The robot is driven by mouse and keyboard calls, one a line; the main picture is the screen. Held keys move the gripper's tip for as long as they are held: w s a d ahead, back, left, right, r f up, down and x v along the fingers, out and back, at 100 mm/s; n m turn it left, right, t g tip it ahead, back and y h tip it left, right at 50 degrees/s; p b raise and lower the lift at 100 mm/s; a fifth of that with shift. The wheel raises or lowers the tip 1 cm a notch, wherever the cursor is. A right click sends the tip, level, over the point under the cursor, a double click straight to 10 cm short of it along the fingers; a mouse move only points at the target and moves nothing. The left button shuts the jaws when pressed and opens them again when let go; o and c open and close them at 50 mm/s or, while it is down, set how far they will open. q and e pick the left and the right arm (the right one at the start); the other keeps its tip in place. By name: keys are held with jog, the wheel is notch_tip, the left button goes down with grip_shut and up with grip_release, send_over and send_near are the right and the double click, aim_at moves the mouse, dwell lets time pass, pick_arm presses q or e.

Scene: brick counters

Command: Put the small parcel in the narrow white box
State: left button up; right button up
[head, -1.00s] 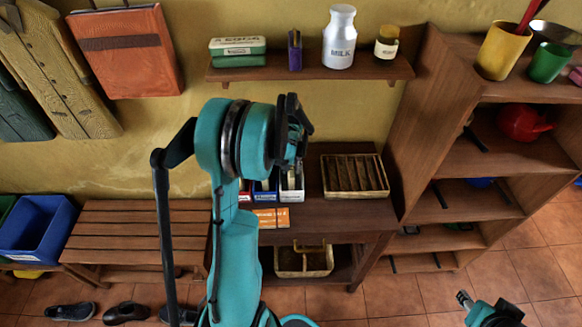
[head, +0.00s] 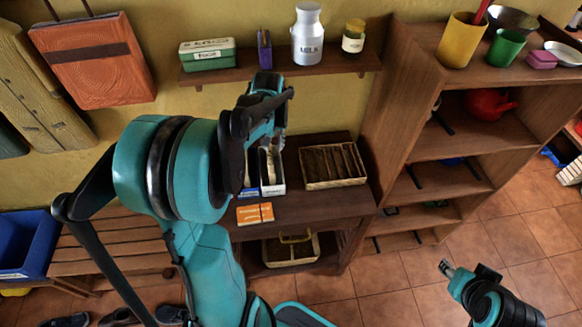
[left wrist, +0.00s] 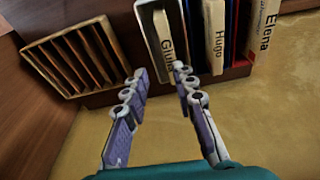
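A narrow white box (head: 271,172) stands upright on the counter, beside the slatted tray. In the left wrist view the white box (left wrist: 147,22) is just beyond my left fingertips, and a tan piece lettered "Giu…" shows within its rim. I cannot tell whether that piece is the small parcel. An orange flat item (head: 255,213) with a dark line across it lies in front of the boxes. My left gripper (left wrist: 160,76) is open, its fingers apart with nothing held between them; in the head view (head: 281,135) it is partly hidden. My right gripper (head: 446,267) is low over the floor, too small to read.
A compartmented tray (head: 334,183) sits right of the white box. Blue and red boxes lettered Hugo (left wrist: 216,38) and Elena (left wrist: 265,25) stand alongside. A wall shelf (head: 290,70) with a milk can (head: 307,38) hangs above. Tall shelves (head: 400,110) are at the right.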

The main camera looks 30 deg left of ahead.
pick_arm(q)
jog(key=s+d+r+m+t, duration=0.2)
jog(key=s+d, duration=0.4)
jog(key=d, duration=0.4)
jog(key=s+d+r+m+t+h, duration=0.1)
jog(key=s+d+r+m+t, duration=0.2)
jog(key=d, duration=0.8)
jog(key=s+m, duration=0.2)
jog(key=s, duration=0.2)
jog(key=shift+s+d+r+t, duration=0.3)
jog(key=shift+r, duration=0.05)
